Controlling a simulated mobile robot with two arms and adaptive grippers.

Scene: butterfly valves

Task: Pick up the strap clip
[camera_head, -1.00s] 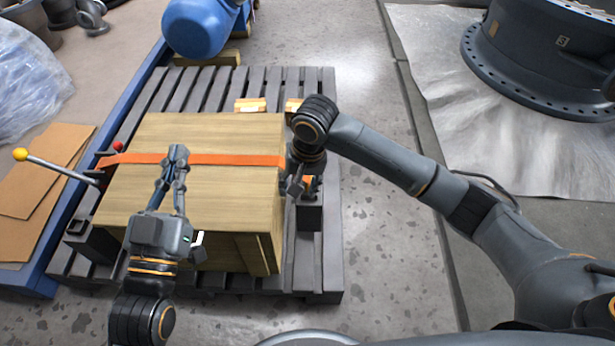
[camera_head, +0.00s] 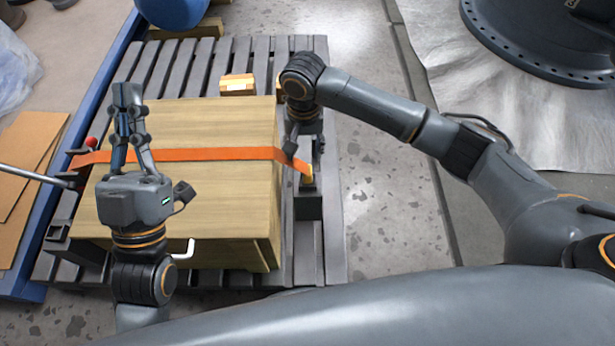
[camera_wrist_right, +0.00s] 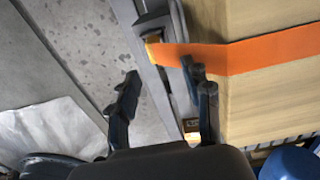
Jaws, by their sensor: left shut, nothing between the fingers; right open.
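The orange strap (camera_head: 215,154) runs across the wooden crate (camera_head: 200,210) and hangs over its right side. At its end is a small yellow clip (camera_head: 307,175), which also shows in the right wrist view (camera_wrist_right: 152,41). My right gripper (camera_head: 302,150) is beside the crate's right side, close to the strap end and partly hidden by its own wrist. In the right wrist view my right gripper (camera_wrist_right: 161,70) is open and empty, with the clip beyond its fingertips. My left gripper (camera_head: 127,92) is shut and empty over the left part of the crate.
The crate stands on a grey slatted pallet (camera_head: 215,60). A small wooden block (camera_head: 237,84) lies behind the crate. A lever (camera_head: 33,175) sticks out at left. Open floor (camera_head: 380,190) lies to the right.

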